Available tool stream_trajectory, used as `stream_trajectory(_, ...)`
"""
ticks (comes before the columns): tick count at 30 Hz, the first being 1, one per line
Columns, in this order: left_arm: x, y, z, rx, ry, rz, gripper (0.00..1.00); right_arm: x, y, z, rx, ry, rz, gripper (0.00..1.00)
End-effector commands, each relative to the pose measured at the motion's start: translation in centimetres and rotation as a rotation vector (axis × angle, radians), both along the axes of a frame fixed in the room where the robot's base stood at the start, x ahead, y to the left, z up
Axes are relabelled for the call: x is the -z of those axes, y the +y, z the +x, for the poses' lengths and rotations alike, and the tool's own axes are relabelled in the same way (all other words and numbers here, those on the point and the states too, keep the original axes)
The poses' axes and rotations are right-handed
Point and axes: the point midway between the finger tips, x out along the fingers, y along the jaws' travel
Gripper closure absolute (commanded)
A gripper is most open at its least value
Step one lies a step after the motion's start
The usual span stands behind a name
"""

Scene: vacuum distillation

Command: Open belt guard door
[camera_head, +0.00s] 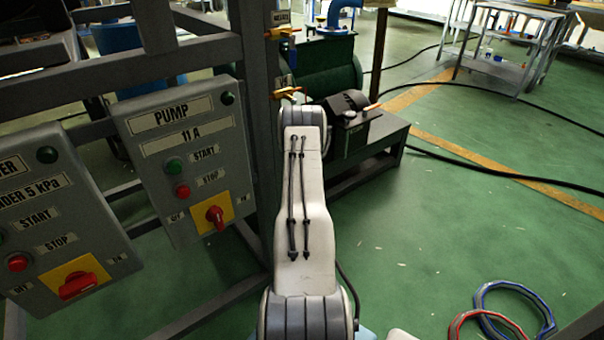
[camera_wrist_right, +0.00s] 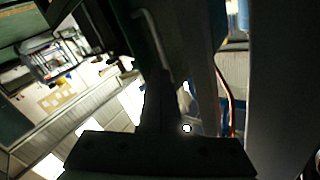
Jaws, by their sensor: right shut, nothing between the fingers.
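A dark green housing (camera_head: 325,68) stands behind my raised right arm in the head view. It appears to be the pump's belt guard; no separate door edge or handle is clear, and my arm hides part of it. My right gripper (camera_wrist_right: 160,90) shows as a dark silhouette in the right wrist view, shut and empty. It lies close to dark surfaces, but I cannot tell whether it touches them. A thin bent bar (camera_wrist_right: 152,40) is just beyond the fingers. My left gripper is not in view.
A pump control box (camera_head: 185,150) and a second switch box (camera_head: 60,215) hang on a grey frame (camera_head: 255,110) at left. A black machine base (camera_head: 372,140) stands right of my arm. Blue and red hose coils (camera_head: 515,290) lie at lower right. The green floor at right is mostly clear.

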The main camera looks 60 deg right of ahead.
Motion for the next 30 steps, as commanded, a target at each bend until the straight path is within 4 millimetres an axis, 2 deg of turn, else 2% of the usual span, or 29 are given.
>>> stream_trajectory(1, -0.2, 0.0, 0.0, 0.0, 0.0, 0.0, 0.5, 0.1, -1.1, -1.0, -0.024, -0.121, 0.093, 1.0)
stream_trajectory(6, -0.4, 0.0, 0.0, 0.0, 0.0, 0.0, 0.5, 0.4, -2.4, -3.2, -0.155, -0.512, 0.445, 1.0)
stream_trajectory(10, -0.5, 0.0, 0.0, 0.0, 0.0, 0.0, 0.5, 0.3, -2.4, -4.8, -0.232, -0.703, 0.66, 1.0)
stream_trajectory(15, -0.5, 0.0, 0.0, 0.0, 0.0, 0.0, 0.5, 0.3, -2.1, -5.7, -0.28, -0.81, 0.804, 1.0)
stream_trajectory(20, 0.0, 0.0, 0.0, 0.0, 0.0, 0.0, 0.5, 0.5, -2.7, -4.7, -0.291, -0.819, 0.823, 1.0)
stream_trajectory(30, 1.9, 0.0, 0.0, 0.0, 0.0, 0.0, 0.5, 0.5, -6.1, 0.4, -0.292, -0.82, 0.82, 1.0)
